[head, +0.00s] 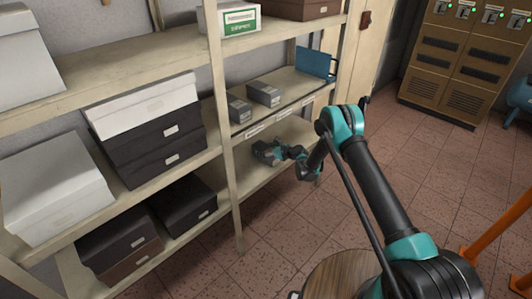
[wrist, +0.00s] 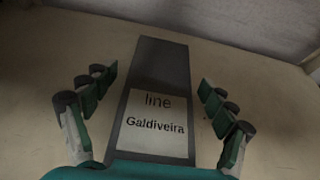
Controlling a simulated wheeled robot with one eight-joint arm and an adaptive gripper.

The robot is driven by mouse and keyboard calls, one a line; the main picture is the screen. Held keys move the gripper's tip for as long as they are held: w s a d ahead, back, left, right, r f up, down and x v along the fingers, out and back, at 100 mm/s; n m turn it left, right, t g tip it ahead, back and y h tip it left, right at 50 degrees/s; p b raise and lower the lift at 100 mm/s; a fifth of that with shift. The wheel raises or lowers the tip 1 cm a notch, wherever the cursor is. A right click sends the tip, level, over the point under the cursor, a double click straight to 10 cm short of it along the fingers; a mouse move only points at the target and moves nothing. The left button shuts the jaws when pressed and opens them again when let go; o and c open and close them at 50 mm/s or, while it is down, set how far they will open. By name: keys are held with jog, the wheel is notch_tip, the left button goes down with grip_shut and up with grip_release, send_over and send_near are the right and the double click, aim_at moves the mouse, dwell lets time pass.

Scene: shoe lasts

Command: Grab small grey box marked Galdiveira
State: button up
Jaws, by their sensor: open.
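The small grey box (wrist: 163,65) lies on a pale shelf board in the wrist view. Its pale label (wrist: 156,138) faces me and reads "line" and "Galdiveira". My gripper (wrist: 158,83) is open, with its green-padded fingers on both sides of the box. A gap shows between the box and the fingers on each side. In the head view my gripper (head: 272,151) reaches into the lower shelf of the right-hand bay, and I cannot clearly tell the box from the gripper there.
Two small grey boxes (head: 264,94) (head: 239,109) stand on the shelf above my gripper, with a blue folder (head: 315,63) to their right. A shelf post (head: 229,150) stands left of my gripper. Larger white and dark boxes (head: 158,145) fill the left bay.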

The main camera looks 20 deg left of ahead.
jog(key=c, duration=1.4)
